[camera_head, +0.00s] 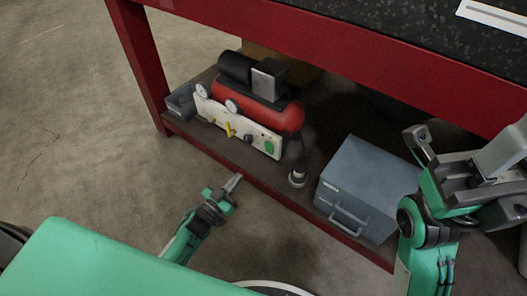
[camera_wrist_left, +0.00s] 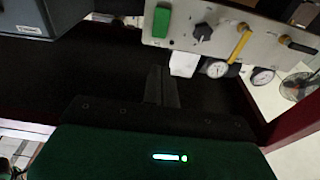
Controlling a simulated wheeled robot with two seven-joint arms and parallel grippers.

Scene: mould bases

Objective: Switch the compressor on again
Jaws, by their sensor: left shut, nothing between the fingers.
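The compressor (camera_head: 285,115) has a red tank and a black motor, and stands on the bench's lower shelf. Its pale front panel (camera_head: 240,128) carries a green switch (camera_head: 269,146), a dark knob and yellow levers. In the left wrist view the panel appears inverted, with the green switch (camera_wrist_left: 161,22), black knob (camera_wrist_left: 203,32), yellow lever (camera_wrist_left: 240,41) and gauges (camera_wrist_left: 217,69). I cannot tell the switch's position. My left gripper (camera_head: 237,180) is shut and empty, in front of the shelf and apart from the panel. My right gripper (camera_head: 437,158) is at the right; its opening is unclear.
A grey-blue case (camera_head: 360,180) with a handle stands right of the compressor; it also shows in the wrist view (camera_wrist_left: 28,20). A small dark bin (camera_head: 180,103) stands at the left. The red bench beam (camera_head: 330,55) hangs above. The floor (camera_head: 80,130) at left is clear.

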